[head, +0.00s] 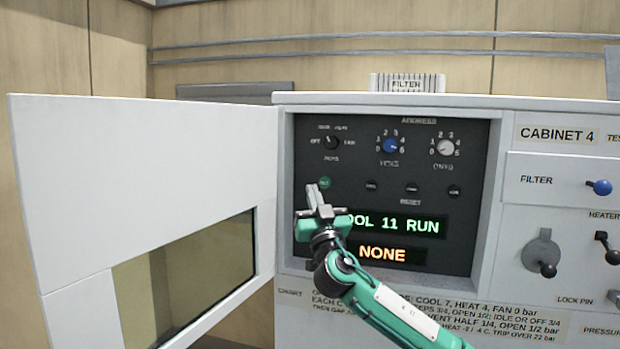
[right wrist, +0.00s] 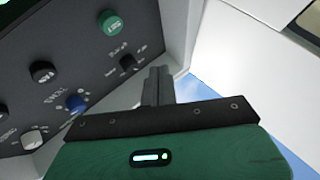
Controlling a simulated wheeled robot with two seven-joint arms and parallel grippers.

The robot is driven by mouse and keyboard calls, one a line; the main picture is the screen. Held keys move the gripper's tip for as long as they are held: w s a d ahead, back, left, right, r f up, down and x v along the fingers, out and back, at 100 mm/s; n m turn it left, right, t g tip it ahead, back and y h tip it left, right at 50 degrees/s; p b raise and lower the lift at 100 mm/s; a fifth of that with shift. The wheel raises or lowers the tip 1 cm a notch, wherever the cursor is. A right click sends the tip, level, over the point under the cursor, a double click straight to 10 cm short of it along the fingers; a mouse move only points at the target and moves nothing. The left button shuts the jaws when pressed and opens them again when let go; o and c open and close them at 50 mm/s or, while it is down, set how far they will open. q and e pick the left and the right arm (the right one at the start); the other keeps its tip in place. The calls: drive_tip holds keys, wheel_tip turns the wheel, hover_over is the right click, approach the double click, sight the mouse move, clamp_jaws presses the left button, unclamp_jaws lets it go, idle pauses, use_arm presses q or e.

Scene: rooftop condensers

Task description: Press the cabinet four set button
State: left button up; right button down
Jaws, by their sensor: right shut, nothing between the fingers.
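Cabinet 4's recessed dark control panel (head: 460,160) is open to view. A round green button (head: 325,183) sits at the left of a row of small buttons; its label is too small to read surely. It also shows in the right wrist view (right wrist: 110,22). My right gripper (head: 316,193) is shut and empty, its tips just below and left of the green button in the head view. In the right wrist view the fingers (right wrist: 160,85) appear apart from the button. My left gripper is not in view.
The white cabinet door (head: 140,170) stands open at the left. A selector knob (head: 331,142), a blue knob (head: 391,146) and a white knob (head: 445,147) sit above the button row. Displays below read "OOL 11 RUN", partly covered by my gripper, and "NONE" (head: 382,254). Levers (head: 541,255) project at right.

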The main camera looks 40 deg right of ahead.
sight(324, 190)
drive_tip(key=w+d, duration=0.2)
drive_tip(key=w+d+b, duration=0.1)
drive_tip(key=w+d, duration=0.1)
drive_tip(key=d, duration=0.1)
drive_tip(key=shift+w, duration=0.1)
idle(0.3)
drive_tip(key=shift+f, duration=0.1)
idle(1.7)
drive_tip(key=shift+w+d+f+b, duration=0.1)
drive_tip(key=shift+w+d+b, duration=0.05)
drive_tip(key=shift+d+b, duration=0.25)
drive_tip(key=shift+w+d+f+b, duration=0.1)
drive_tip(key=shift+d+b, duration=0.15)
drive_tip(key=shift+b, duration=0.2)
drive_tip(key=shift+d, duration=0.1)
drive_tip(key=shift+r, duration=0.1)
